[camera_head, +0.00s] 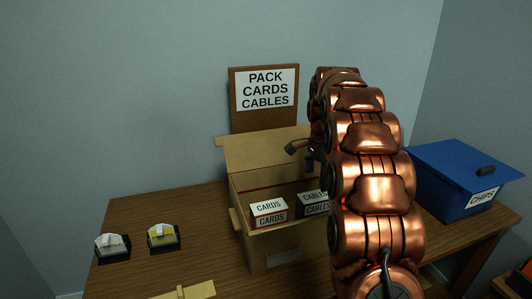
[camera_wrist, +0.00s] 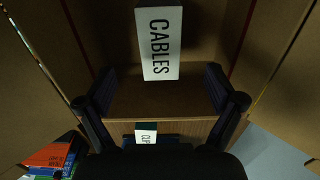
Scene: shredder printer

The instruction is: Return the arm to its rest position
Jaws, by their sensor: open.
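My copper arm rises on the right of the head view. My gripper (camera_head: 303,155) is above the open cardboard box (camera_head: 268,252), partly hidden by the arm. In the wrist view its two dark fingers (camera_wrist: 160,82) are spread apart with nothing between them, pointing down into the carton. A white-topped box labelled CABLES (camera_wrist: 160,45) lies beyond the fingertips, apart from them. In the head view the CABLES box (camera_head: 314,204) sits inside the carton beside the CARDS box (camera_head: 268,213), and my arm covers its right side.
A PACK CARDS CABLES sign (camera_head: 265,92) stands behind the carton. A blue CHIPS bin (camera_head: 455,180) is right of my arm. The carton's raised flap (camera_head: 265,148) is near my gripper.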

